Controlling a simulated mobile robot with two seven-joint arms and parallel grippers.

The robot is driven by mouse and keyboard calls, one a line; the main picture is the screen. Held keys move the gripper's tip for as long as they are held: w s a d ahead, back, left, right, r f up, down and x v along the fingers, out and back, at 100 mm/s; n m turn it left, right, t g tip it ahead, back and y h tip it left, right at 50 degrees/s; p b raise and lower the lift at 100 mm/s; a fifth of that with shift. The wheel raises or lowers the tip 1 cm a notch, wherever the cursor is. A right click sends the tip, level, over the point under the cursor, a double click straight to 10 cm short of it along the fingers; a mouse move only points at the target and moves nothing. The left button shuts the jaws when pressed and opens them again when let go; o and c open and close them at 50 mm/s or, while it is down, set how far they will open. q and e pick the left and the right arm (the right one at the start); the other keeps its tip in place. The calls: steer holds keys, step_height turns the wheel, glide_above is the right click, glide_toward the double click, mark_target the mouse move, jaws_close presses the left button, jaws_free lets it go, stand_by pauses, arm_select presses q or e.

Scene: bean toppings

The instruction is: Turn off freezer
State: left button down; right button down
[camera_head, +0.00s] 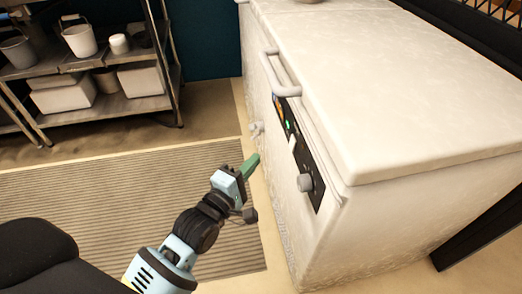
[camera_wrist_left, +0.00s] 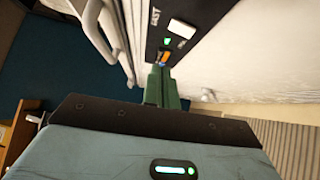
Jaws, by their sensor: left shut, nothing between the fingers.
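The freezer (camera_head: 385,80) is a white chest with a grey handle (camera_head: 284,90) and a black control panel (camera_head: 318,187) on its front. The panel carries a green light (camera_head: 287,124), a white switch (camera_head: 293,143) and a grey knob (camera_head: 305,182). In the left wrist view the green light (camera_wrist_left: 167,41) is lit beside the white switch (camera_wrist_left: 182,28). My left gripper (camera_head: 252,163) is shut and empty, its green fingers in front of the panel and apart from the white switch. In the wrist view its fingertips (camera_wrist_left: 160,72) point toward the panel. My right gripper is not in view.
A metal shelf (camera_head: 110,103) with white buckets (camera_head: 79,38) and boxes stands at the back left. A grey ribbed mat (camera_head: 90,205) covers the floor in front of the freezer. A black chair-like shape (camera_head: 35,255) is at the lower left.

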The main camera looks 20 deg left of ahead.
arm_select(q)
steer(key=shift+r+v, duration=0.2)
steer(key=shift+v, duration=1.2)
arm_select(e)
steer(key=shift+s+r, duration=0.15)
